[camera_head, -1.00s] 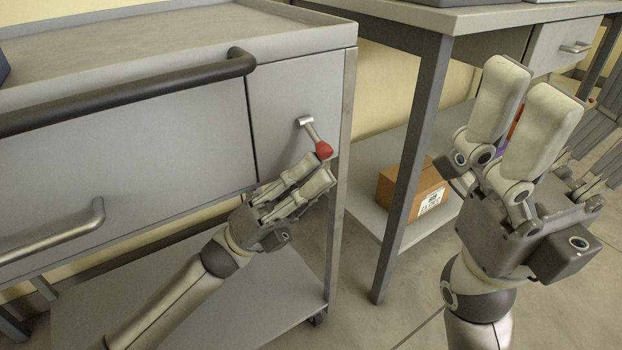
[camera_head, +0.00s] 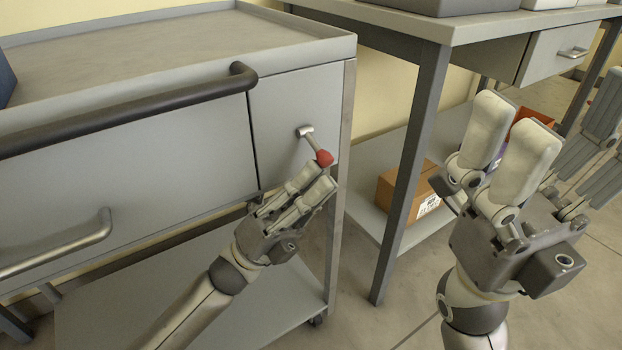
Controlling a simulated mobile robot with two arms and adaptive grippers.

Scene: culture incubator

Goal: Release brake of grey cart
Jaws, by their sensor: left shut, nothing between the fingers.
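The grey cart (camera_head: 150,150) fills the left half of the view. Its brake lever (camera_head: 309,135) is a short metal arm on the front panel, slanting down to the right and ending in a red knob (camera_head: 324,158). My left gripper (camera_head: 317,178) is shut and empty, with its fingertips just below the red knob; I cannot tell whether they touch it. My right gripper (camera_head: 515,130) is raised at the right, away from the cart, with its fingers pointing up. Its fingers look apart, with nothing visible between them.
A dark push handle (camera_head: 130,110) runs along the cart's front, with a metal drawer handle (camera_head: 60,247) below. A grey workbench (camera_head: 425,120) stands to the right, with a cardboard box (camera_head: 425,205) on its lower shelf. Open floor (camera_head: 380,325) lies in front.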

